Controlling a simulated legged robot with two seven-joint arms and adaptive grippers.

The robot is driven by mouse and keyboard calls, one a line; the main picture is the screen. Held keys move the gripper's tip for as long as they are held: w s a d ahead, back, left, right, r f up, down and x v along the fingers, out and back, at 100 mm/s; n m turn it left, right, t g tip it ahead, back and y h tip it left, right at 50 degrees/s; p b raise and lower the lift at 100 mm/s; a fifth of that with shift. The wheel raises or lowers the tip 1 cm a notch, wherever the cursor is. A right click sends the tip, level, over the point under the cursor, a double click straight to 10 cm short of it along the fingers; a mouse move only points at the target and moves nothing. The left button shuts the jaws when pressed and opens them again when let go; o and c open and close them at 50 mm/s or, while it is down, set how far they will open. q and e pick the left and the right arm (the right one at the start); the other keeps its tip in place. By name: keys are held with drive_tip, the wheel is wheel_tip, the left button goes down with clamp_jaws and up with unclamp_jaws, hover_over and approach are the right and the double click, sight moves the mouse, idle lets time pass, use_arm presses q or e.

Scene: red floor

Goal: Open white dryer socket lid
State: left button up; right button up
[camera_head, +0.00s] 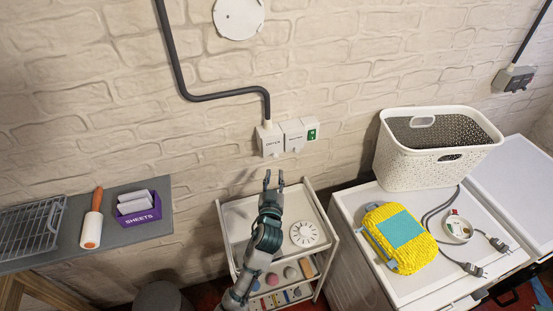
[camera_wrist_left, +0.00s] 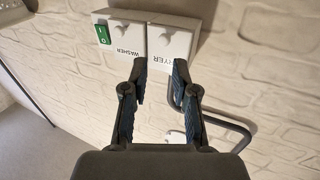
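The white dryer socket (camera_head: 270,141) is on the brick wall, left of the washer socket (camera_head: 294,136), and its lid looks closed. In the left wrist view the picture is turned over, and the dryer socket (camera_wrist_left: 172,40) shows right of the washer socket (camera_wrist_left: 121,36). My left gripper (camera_head: 274,178) is open and empty, below the dryer socket in the head view. In the wrist view its fingertips (camera_wrist_left: 160,68) are at the dryer socket's lower edge; contact cannot be told. Dark and teal parts at the head view's bottom right corner seem to be my right gripper, cut off.
A green switch (camera_head: 312,134) sits beside the washer socket. A white cart (camera_head: 238,216) with a round dial-like item (camera_head: 304,233) stands under my left arm. A grey shelf (camera_head: 150,232) is left; a white basket (camera_head: 398,165) and yellow bundle (camera_head: 385,222) are right.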

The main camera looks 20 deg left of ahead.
sight(274, 157)
use_arm(q)
drive_tip(key=x, duration=0.5)
drive_tip(key=a+x, duration=0.1)
drive_tip(key=x, duration=0.1)
drive_tip(key=shift+w+p, duration=0.25)
drive_tip(key=shift+p, duration=0.05)
drive_tip(key=shift+w+d, duration=0.1)
drive_tip(key=shift+d, duration=0.25)
clamp_jaws()
drive_tip(key=shift+a, duration=0.25)
use_arm(e)
drive_tip(key=shift+w+a+r, duration=0.35)
drive_tip(key=shift+w+r, duration=0.1)
drive_tip(key=shift+w, duration=0.25)
